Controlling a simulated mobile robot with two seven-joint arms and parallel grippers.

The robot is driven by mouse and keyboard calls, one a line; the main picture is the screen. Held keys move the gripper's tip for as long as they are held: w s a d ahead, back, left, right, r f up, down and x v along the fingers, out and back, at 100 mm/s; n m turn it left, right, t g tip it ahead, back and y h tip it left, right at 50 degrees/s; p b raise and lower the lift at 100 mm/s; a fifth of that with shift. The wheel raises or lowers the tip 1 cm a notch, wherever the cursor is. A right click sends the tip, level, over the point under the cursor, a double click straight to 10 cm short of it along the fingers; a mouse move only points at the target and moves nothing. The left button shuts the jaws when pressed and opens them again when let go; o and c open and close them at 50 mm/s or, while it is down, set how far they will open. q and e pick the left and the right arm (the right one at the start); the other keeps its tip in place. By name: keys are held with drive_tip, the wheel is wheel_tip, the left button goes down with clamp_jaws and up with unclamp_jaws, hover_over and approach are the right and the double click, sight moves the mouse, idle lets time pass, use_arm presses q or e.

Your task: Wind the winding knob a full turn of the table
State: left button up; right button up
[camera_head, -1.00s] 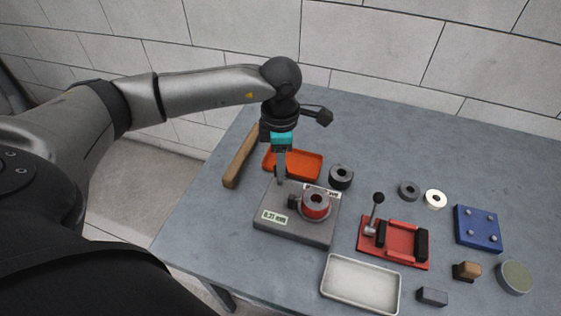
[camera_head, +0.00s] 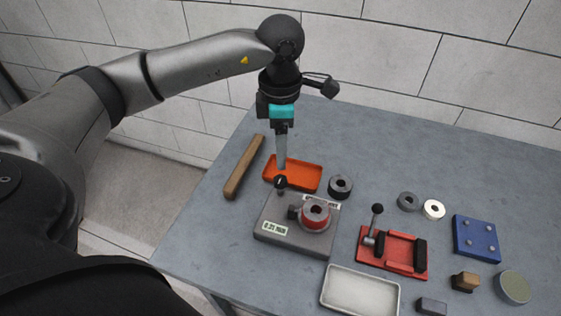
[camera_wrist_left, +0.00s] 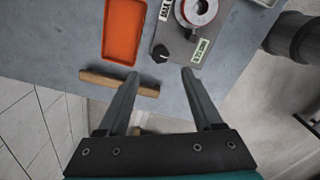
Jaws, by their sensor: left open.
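The winding knob (camera_head: 280,182) is small and black, at the back left corner of the grey fixture block (camera_head: 274,231). The block carries a red ring-shaped part (camera_head: 315,214) with a grey centre and a numbered label on its front. My left gripper (camera_head: 283,167) points down just above the knob, apart from it. In the left wrist view the gripper (camera_wrist_left: 160,74) is open and empty, and the knob (camera_wrist_left: 160,54) shows just beyond the fingertips, roughly centred between them. My right gripper is not in view.
An orange tray (camera_head: 293,173) lies behind the block, with a wooden bar (camera_head: 244,167) to its left. A black ring (camera_head: 340,186) stands behind right. A red clamp fixture (camera_head: 393,250), a white tray (camera_head: 360,291) and a blue plate (camera_head: 476,238) are to the right.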

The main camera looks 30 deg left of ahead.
use_arm(q)
wheel_tip(320, 180, up, 6)
drive_tip(key=shift+r, duration=0.2)
idle(0.5)
